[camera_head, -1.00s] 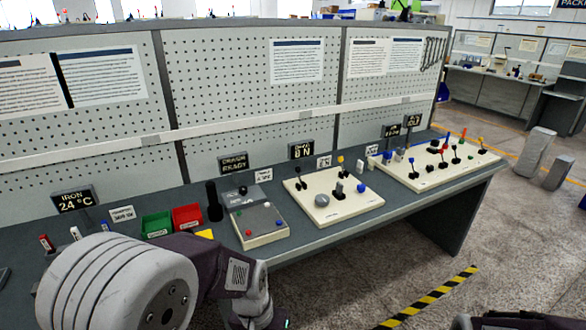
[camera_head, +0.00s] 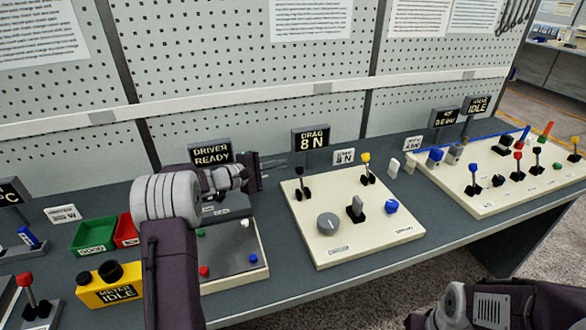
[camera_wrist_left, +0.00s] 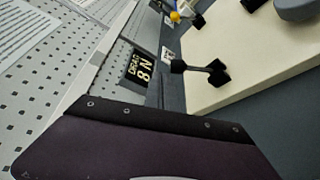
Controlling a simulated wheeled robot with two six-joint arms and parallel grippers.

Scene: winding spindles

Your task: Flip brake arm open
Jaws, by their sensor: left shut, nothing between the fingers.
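A cream panel (camera_head: 350,240) stands behind my left arm's right side, by a display reading DRAG 8 N (camera_head: 311,140). At its back left is a short black lever (camera_head: 302,185), standing up; at its back right is a yellow-tipped lever (camera_head: 367,170). No readable label tells which one is the brake arm. The black lever also shows in the left wrist view (camera_wrist_left: 203,68). My left gripper (camera_head: 280,162) is shut and empty, pointing right, just left of the black lever with no clear contact. My right arm shows at bottom right; its gripper is out of view.
The panel also holds a grey knob (camera_head: 328,223), a black rocker lever (camera_head: 356,208) and a blue knob (camera_head: 391,206). A grey-topped box (camera_head: 235,265) lies under my left arm. A second cream panel (camera_head: 510,185) with several levers stands right. Pegboard rises behind.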

